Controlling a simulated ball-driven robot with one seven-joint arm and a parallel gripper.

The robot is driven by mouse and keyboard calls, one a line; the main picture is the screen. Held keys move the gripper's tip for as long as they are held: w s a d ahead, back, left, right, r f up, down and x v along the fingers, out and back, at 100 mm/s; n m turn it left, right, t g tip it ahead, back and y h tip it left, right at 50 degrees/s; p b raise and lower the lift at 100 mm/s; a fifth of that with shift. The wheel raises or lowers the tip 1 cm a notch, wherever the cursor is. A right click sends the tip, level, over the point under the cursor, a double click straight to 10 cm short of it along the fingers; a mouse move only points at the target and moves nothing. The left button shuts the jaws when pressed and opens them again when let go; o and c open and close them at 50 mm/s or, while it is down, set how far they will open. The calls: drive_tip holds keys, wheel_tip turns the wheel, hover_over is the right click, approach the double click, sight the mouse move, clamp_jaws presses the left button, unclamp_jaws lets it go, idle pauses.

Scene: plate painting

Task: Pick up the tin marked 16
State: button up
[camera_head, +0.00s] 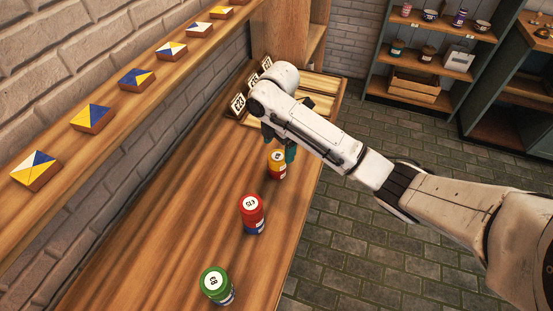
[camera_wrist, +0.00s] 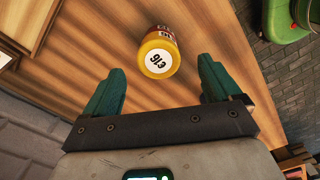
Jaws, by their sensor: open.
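A yellow tin with a reddish band (camera_head: 277,171) stands on the wooden counter in the head view. In the wrist view the yellow tin (camera_wrist: 158,58) shows a white round label on its top, which seems to read E16 upside down. My gripper (camera_wrist: 161,68) is open, its green fingers apart and empty. The tin is seen just beyond the fingertips and between their lines. In the head view my gripper (camera_head: 279,145) is over the counter close behind the yellow tin, partly hidden by my arm.
A red tin (camera_head: 251,214) and a green tin (camera_head: 216,285) stand nearer on the counter (camera_head: 180,220). Small number cards (camera_head: 238,104) stand at the far left near a wooden tray (camera_head: 325,84). A wall shelf (camera_head: 110,100) with painted tiles runs along the left.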

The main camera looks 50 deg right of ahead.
sight(278, 156)
drive_tip(key=shift+w+f+p, duration=0.1)
drive_tip(key=shift+f+p, duration=0.45)
drive_tip(key=shift+f, duration=2.2)
drive_tip(key=c, duration=1.2)
